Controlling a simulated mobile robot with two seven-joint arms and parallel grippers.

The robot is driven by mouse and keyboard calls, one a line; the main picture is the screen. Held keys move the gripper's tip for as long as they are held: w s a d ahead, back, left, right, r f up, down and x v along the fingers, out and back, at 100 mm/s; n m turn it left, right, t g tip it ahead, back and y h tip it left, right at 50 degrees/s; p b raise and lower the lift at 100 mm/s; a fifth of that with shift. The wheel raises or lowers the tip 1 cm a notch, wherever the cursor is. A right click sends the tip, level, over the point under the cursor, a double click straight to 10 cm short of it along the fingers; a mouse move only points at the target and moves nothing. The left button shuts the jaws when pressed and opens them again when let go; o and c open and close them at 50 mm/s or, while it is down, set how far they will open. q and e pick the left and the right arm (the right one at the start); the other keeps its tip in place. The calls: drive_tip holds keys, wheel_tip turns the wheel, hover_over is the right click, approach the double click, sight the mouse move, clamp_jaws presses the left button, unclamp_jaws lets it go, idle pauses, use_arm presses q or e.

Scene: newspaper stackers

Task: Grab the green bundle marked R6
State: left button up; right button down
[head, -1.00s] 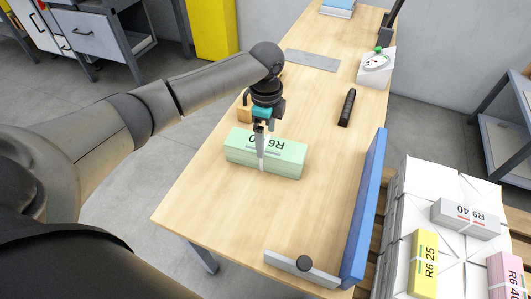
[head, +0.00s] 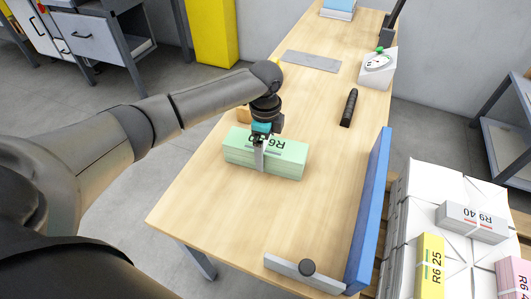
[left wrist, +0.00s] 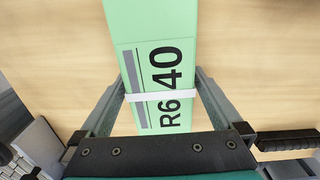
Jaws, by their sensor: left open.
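The green bundle (head: 285,160) marked R6 lies on the wooden table in the head view, with a pale band around it. In the left wrist view the bundle (left wrist: 155,45) shows its "R6 40" label and the white band. My left gripper (head: 260,160) is over the bundle, pointing down. Its two fingers are open, one on each side of the bundle near the band; I cannot tell whether they touch it. My right gripper is not in view.
A blue upright board (head: 368,210) and a grey metal stop (head: 290,270) with a black knob edge the table. A black handheld object (head: 348,108), a white scale (head: 376,72) and a grey plate (head: 312,60) lie farther back. Other bundles rest on a white stack (head: 425,190) at right.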

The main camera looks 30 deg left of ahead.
use_arm(q)
clamp_jaws()
drive_tip(key=shift+w+r, duration=0.1)
idle(0.8)
